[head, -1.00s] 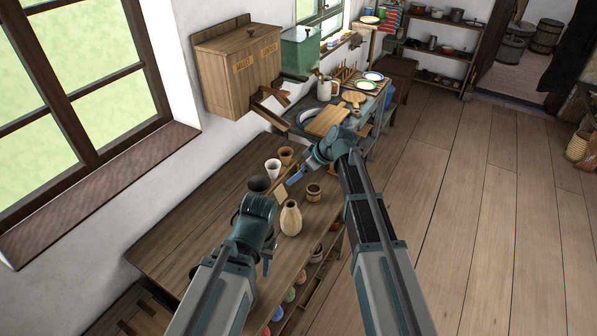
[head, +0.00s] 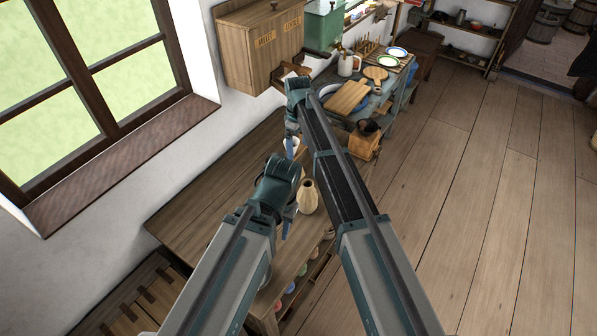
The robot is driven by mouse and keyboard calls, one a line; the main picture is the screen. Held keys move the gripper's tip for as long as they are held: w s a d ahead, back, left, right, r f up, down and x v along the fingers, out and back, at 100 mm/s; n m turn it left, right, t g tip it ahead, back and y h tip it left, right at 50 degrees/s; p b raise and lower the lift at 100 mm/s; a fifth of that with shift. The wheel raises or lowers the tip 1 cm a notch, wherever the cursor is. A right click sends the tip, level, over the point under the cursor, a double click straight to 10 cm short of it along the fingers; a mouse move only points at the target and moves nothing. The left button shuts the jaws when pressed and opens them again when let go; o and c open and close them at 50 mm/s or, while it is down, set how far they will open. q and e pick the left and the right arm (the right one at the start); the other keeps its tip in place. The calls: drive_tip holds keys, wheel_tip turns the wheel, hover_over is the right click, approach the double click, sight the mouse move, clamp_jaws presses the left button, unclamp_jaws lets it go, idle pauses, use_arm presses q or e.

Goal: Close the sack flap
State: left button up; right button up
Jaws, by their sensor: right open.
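I cannot make out a sack or its flap in the head view. A wooden wall bin (head: 262,50) with two labelled compartments hangs at the upper middle, with a wooden chute piece under it, partly hidden by my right wrist. My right gripper (head: 291,140) is below the bin, pointing down over the far part of the table, and is open. My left gripper (head: 287,222) is lower, over the table beside a pale vase. Its fingers are mostly hidden behind its wrist, so its opening does not show.
The wooden table (head: 205,205) carries the vase (head: 307,197) and a pale cup (head: 292,150). A wooden grinder (head: 363,143) stands right of my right arm. A counter with a cutting board (head: 347,97) and plates (head: 387,61) lies beyond. The floor (head: 470,200) at right is clear.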

wheel_tip(320, 180, down, 13)
drive_tip(key=b, duration=1.3)
drive_tip(key=shift+f, duration=0.2)
